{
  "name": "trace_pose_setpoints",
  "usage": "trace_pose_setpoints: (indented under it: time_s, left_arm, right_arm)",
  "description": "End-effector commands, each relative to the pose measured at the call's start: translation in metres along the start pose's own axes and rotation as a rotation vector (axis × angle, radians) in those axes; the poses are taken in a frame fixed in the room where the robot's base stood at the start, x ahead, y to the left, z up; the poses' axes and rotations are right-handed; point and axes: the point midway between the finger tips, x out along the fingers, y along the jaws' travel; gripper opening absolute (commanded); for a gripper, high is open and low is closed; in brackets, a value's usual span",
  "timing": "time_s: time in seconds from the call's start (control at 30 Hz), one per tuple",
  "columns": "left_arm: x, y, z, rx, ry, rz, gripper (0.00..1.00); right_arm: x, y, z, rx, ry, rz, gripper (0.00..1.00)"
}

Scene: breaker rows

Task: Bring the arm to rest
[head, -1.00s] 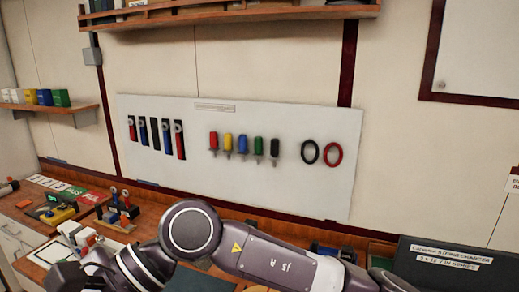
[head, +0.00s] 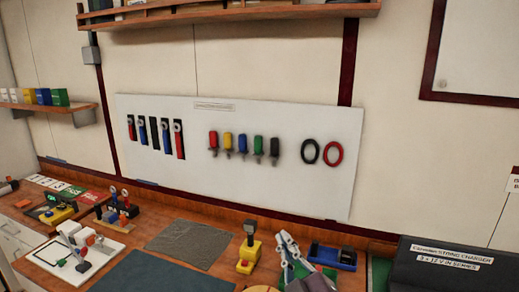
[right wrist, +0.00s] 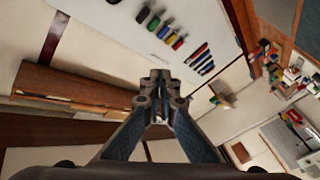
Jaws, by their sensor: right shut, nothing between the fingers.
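My right gripper (head: 288,240) shows at the bottom of the head view, its grey fingers pointing up in front of the bench. The right wrist view shows its two fingers (right wrist: 157,82) meeting at the tips with nothing between them. In that view the wall panel of tools lies beyond the fingers, well apart from them. My left gripper is in neither view. The rest of my right arm is below the head view's edge.
A wooden bench (head: 200,208) holds a yellow device (head: 249,254), a blue holder (head: 332,255), a white board (head: 113,251) with parts, and a black charger case (head: 440,268). A white tool panel (head: 180,108) hangs behind. The space before the panel is clear.

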Motion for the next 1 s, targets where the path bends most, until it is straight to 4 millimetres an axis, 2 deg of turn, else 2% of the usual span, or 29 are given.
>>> trace_pose_setpoints:
  time_s: [0.03,0.1,0.17,0.2,0.27,0.3,0.4,0.5,0.6,0.8,0.87,1.0]
  left_arm:
    - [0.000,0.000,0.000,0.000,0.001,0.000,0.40]
    - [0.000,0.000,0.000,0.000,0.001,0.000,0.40]
    - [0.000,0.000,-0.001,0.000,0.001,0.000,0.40]
    - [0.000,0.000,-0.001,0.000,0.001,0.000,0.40]
    - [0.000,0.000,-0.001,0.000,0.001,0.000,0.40]
    - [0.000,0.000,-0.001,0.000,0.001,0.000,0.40]
    - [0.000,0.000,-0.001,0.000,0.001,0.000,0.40]
    - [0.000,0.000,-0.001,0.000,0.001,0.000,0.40]
    - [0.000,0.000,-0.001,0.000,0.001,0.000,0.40]
    - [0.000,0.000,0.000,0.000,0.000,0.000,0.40]
    - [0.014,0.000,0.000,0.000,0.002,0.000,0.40]
    - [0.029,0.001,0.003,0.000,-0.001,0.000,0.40]
  right_arm:
    - [-0.014,-0.011,0.036,0.056,-0.103,-0.039,0.00]
    - [-0.036,-0.026,0.083,0.135,-0.246,-0.091,0.00]
    - [-0.060,-0.040,0.120,0.201,-0.367,-0.133,0.00]
    - [-0.078,-0.049,0.143,0.243,-0.450,-0.159,0.00]
    - [-0.109,-0.063,0.174,0.303,-0.571,-0.199,0.00]
    - [-0.131,-0.071,0.193,0.339,-0.650,-0.224,0.00]
    - [-0.185,-0.090,0.228,0.419,-0.830,-0.276,0.00]
    - [-0.234,-0.105,0.250,0.480,-0.980,-0.319,0.00]
    - [-0.278,-0.115,0.264,0.525,-1.108,-0.352,0.00]
    - [-0.359,-0.128,0.277,0.593,-1.337,-0.408,0.00]
    - [-0.351,-0.148,0.301,0.590,-1.330,-0.409,0.00]
    - [-0.348,-0.182,0.343,0.587,-1.340,-0.417,0.00]
